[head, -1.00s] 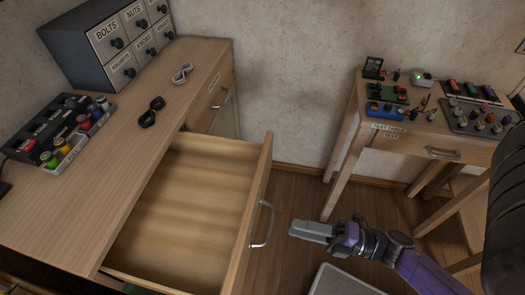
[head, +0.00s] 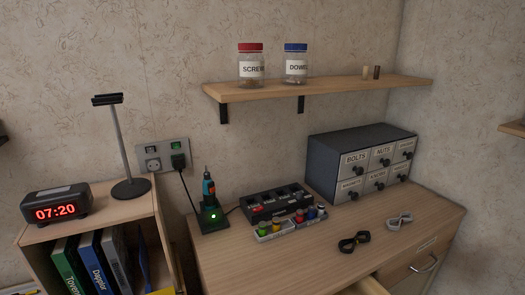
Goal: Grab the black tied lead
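The black tied lead (head: 353,242) lies on the wooden workbench top (head: 290,262), near its front edge. It is a small dark looped bundle. A similar grey-white tied lead (head: 399,221) lies to its right, a little apart. My gripper is outside the head view now, so its fingers cannot be seen.
A dark drawer cabinet (head: 322,165) stands behind the leads. A battery tray with colored cells (head: 285,236) and a screwdriver on a lit charger (head: 209,217) stand to the left. The open drawer's edge (head: 368,286) shows at the bottom. A shelf with jars (head: 315,93) hangs above.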

